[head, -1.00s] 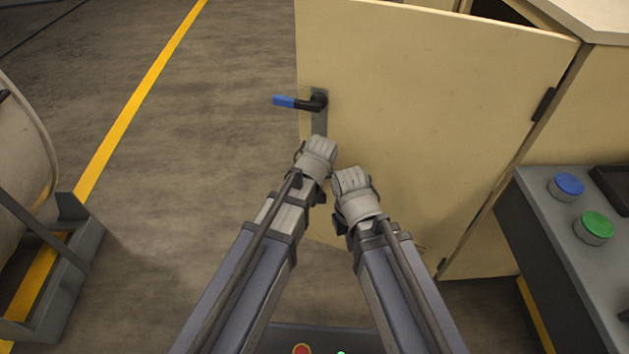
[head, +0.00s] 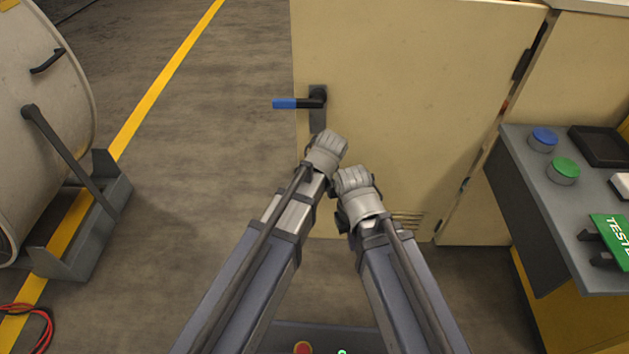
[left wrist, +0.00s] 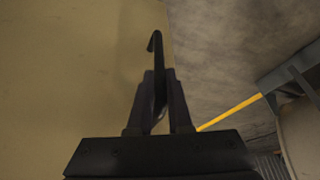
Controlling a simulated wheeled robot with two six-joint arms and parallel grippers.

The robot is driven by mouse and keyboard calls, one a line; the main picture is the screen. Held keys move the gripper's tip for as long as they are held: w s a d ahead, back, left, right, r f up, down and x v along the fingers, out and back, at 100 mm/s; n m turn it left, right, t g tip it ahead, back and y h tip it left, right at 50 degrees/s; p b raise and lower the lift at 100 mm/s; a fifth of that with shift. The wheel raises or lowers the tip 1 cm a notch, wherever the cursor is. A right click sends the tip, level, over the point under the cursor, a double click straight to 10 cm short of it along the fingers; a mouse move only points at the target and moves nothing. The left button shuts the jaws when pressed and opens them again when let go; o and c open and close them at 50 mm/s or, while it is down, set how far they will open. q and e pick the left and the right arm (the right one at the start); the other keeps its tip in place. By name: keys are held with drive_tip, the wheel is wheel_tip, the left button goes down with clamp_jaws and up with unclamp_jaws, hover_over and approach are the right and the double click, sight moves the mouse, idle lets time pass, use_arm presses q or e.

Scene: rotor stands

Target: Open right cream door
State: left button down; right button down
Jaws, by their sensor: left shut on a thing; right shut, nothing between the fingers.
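The right cream door (head: 420,100) stands swung out from its cabinet, hinged on its right side in the head view. Its handle, a blue-tipped black lever (head: 297,103), points left near the door's free edge. My left gripper (head: 329,150) is just below the lever. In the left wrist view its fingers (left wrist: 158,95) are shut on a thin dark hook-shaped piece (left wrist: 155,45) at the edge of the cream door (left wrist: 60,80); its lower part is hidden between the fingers. My right gripper (head: 353,180) is shut and empty, beside the left one in front of the door.
At right, a grey control panel (head: 535,205) carries a blue button (head: 543,139), a green button (head: 563,170) and a green sign (head: 612,240). At left, a large pale drum (head: 45,130) rests on a grey stand (head: 85,235). Red cable (head: 30,325) lies on the floor. Floor between is clear.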

use_arm(q)
drive_tip(key=c, duration=0.8)
unclamp_jaws()
drive_tip(key=shift+c, duration=0.2)
drive_tip(key=shift+r, duration=0.15)
use_arm(e)
drive_tip(key=shift+r, duration=0.2)
